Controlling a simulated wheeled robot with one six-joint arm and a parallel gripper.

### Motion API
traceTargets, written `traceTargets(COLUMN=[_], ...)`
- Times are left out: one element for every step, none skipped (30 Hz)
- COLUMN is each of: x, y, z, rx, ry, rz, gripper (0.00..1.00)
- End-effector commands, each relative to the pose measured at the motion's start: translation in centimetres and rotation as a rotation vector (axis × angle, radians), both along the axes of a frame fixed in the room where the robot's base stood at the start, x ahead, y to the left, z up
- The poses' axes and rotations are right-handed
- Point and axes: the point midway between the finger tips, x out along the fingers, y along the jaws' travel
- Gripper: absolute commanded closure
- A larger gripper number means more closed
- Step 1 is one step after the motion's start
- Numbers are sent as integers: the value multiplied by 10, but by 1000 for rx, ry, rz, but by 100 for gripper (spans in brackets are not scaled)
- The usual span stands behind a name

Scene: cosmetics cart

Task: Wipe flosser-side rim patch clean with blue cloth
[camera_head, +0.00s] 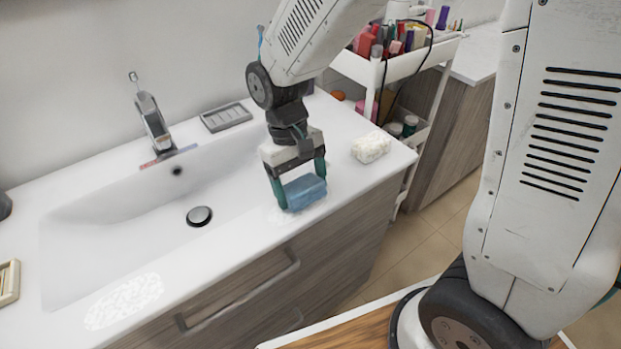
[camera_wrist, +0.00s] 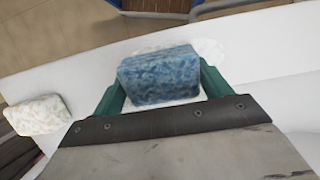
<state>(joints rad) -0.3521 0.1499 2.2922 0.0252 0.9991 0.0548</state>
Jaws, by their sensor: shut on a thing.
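My gripper (camera_head: 301,188) is shut on a blue cloth (camera_head: 307,194), a folded block between its green fingers. In the wrist view the cloth (camera_wrist: 160,76) fills the gap between the fingers. The cloth is low over the front right rim of the sink, at a pale speckled patch (camera_head: 279,217) that it partly hides. In the wrist view this patch (camera_wrist: 207,48) shows past the cloth's edge. I cannot tell whether the cloth touches the rim. A larger white speckled patch (camera_head: 124,301) lies on the front left rim. I cannot make out a flosser for certain.
A pale patterned cloth block (camera_head: 371,148) lies on the counter right of my gripper. A faucet (camera_head: 153,122) and grey soap dish (camera_head: 225,117) stand at the back. The basin (camera_head: 120,225) is empty. A white cart (camera_head: 405,68) with cosmetics stands beyond the counter's right end.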

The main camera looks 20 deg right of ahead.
Motion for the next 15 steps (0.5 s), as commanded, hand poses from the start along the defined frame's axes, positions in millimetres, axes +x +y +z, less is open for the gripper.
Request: traceTargets(x=[-1,-2,-3,-3,-4,-5,-5,-5,-5,-5,-6,-6,-7,-8,-9], y=[5,7,10,12,14,15,16,17,17,18,19,22,24,27,30], z=[0,0,-1,-1,-1,-1,-1,-1,-1,-1,-1,-1,-1,-1,-1], rx=[0,0,-1,-1,0,0,0,0,0,0,0,0,0,0,0], ry=[0,0,0,0,0,0,0,0,1,1,1,1,1,1,1], rz=[3,2,1,1,2,1,1,1,0,0,0,0,1,1,2], gripper=[41,41,41,41,41,41,41,41,41,41,41,41,41,41,41])
